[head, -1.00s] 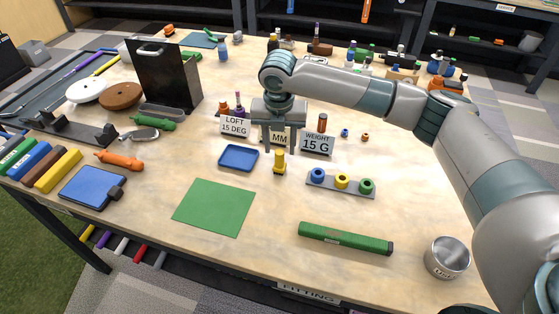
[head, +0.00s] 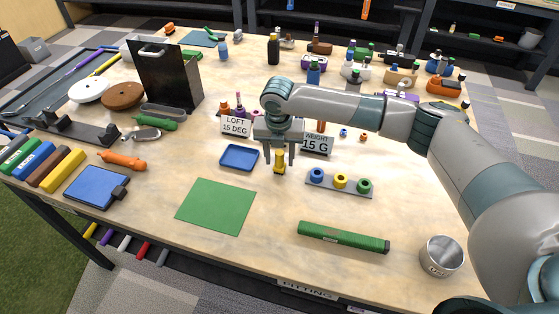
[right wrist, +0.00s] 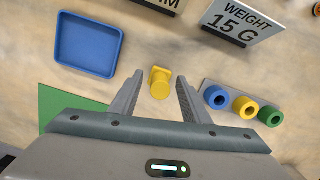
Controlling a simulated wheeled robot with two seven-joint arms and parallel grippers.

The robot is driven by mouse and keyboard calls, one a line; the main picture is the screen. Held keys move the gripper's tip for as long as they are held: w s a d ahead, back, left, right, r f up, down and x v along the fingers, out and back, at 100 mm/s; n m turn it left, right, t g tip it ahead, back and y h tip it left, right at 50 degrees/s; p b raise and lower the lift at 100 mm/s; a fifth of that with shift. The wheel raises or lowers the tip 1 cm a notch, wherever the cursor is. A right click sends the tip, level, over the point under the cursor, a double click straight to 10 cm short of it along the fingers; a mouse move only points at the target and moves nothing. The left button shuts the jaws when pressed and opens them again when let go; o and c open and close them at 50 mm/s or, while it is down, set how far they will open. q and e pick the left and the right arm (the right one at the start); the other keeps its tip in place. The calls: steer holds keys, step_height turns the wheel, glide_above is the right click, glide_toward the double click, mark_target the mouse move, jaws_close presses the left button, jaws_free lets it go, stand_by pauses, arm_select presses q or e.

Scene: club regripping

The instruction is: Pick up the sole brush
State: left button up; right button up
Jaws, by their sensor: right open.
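A small yellow upright piece (head: 280,168), with a rounded top on a wider foot, stands on the table; I take it to be the sole brush, though no bristles show. My right gripper (head: 278,162) points down over it, fingers apart on its left and right. In the right wrist view the yellow piece (right wrist: 159,83) shows between the two open fingers (right wrist: 157,97), touching neither as far as I can tell. My left gripper is out of view.
A blue tray (head: 239,157) lies just left of the yellow piece. A grey holder with coloured rings (head: 340,188) is to its right. Label signs (head: 317,143) stand close behind. A green mat (head: 216,207), green bar (head: 343,237) and metal cup (head: 441,257) lie in front.

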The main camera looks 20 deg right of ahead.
steer(key=shift+f, duration=0.2)
stand_by(0.3)
jaws_close()
steer(key=shift+r, duration=0.1)
